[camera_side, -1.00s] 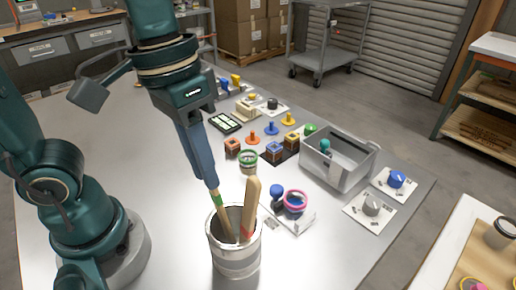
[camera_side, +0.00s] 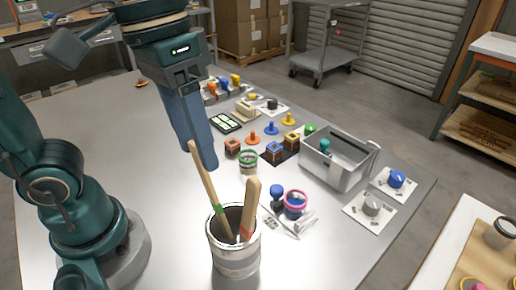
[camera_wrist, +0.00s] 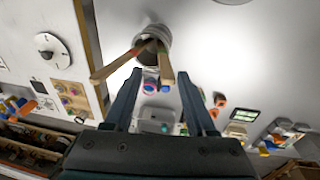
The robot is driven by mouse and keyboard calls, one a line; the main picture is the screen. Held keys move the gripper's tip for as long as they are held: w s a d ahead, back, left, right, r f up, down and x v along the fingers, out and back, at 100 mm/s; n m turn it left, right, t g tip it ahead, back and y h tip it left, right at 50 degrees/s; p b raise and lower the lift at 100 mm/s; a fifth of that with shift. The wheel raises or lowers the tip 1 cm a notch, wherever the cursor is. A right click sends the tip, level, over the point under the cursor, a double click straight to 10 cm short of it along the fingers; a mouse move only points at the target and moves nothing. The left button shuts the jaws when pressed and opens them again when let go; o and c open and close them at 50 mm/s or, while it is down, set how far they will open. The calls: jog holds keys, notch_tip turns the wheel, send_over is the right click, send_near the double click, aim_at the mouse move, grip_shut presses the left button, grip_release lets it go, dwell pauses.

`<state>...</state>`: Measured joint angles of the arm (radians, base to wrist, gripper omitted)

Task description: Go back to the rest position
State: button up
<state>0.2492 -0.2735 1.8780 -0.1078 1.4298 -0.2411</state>
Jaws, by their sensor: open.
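My gripper (camera_side: 208,165) is raised above the table, behind and left of the metal can (camera_side: 235,262). Two wooden sticks stand in the can. The thin stick (camera_side: 203,178) leans left towards my gripper, and the thicker stick (camera_side: 253,195) leans slightly right. In the wrist view the can (camera_wrist: 155,32) is beyond the fingertips.
A grey metal bin (camera_side: 345,180) stands right of centre on the steel table. Colored knobs and blocks, such as an orange knob (camera_side: 253,138), lie behind the can.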

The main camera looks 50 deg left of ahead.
jog(key=shift+a+r, duration=0.1)
jog(key=shift+r, duration=0.55)
jog(key=shift+f, duration=0.15)
jog(key=shift+w+d+f, duration=0.1)
jog(key=shift+d+f, duration=0.05)
jog(key=shift+f, duration=1)
jog(key=shift+d+f, duration=0.15)
jog(key=shift+f, duration=1)
jog(key=shift+w+r, duration=0.1)
jog(key=shift+r, duration=0.15)
jog(key=shift+s+a+r, duration=0.1)
jog(key=shift+r, duration=0.75)
jog(key=shift+s+a+r, duration=0.1)
jog(key=shift+r, duration=0.7)
